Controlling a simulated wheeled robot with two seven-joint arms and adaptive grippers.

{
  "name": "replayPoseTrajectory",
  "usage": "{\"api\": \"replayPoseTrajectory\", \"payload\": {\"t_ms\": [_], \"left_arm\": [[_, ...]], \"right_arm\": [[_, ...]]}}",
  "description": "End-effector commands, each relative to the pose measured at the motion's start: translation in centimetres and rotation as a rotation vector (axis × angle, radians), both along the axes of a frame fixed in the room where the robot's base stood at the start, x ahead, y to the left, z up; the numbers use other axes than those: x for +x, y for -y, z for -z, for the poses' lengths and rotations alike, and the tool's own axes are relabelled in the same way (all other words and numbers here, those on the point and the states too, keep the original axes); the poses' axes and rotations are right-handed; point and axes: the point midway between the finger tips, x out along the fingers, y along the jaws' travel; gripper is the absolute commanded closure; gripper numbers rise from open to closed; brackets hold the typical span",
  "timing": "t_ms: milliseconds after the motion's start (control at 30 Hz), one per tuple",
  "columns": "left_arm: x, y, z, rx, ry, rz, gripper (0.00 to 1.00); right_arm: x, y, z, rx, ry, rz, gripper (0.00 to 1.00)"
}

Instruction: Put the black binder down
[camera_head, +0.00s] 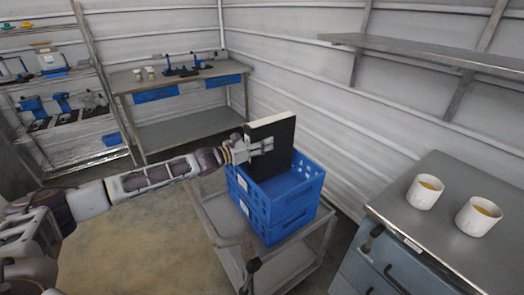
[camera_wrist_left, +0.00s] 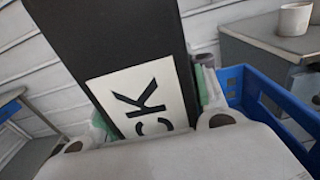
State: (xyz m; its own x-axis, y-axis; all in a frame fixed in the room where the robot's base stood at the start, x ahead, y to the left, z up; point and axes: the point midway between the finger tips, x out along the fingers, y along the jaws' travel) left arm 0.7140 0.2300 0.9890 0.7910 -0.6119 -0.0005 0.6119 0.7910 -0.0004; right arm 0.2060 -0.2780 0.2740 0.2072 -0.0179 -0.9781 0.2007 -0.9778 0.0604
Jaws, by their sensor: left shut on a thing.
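The black binder (camera_head: 275,147) is upright in the head view, with its lower part inside or behind the rim of a blue crate (camera_head: 262,209). I cannot tell whether its bottom touches anything. My left gripper (camera_head: 262,146) comes in from the left and is shut on the binder. In the left wrist view the black binder (camera_wrist_left: 108,38) fills the middle, with a white label with black letters facing the camera. The blue crate (camera_wrist_left: 268,95) shows to its right. My right gripper is not in view.
The crate stands on a metal cart (camera_head: 222,219). A grey cabinet (camera_head: 420,245) at right bears two white cups (camera_head: 425,191) with brownish contents. A workbench (camera_head: 185,80) stands at the back, and shelves (camera_head: 60,90) at the left. A wall shelf (camera_head: 430,54) hangs above right.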

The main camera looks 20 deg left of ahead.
Motion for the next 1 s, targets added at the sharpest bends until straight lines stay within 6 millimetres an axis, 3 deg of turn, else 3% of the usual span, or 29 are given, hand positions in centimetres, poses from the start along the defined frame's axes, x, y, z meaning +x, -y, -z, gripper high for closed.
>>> {"api": "replayPoseTrajectory", "payload": {"t_ms": [167, 500, 967, 1000], "left_arm": [[0.0, 0.0, 0.4, -0.002, 0.002, 0.001, 1.0], [0.0, 0.0, 3.4, -0.003, 0.003, 0.0, 1.0], [0.0, 0.0, 3.7, -0.002, 0.003, 0.0, 1.0], [0.0, 0.0, 3.9, -0.001, -0.001, 0.0, 0.56]], "right_arm": [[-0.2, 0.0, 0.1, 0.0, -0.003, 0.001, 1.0], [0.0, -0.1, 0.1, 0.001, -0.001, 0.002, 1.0], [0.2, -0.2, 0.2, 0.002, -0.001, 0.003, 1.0], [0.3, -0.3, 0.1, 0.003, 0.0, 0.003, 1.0]]}}
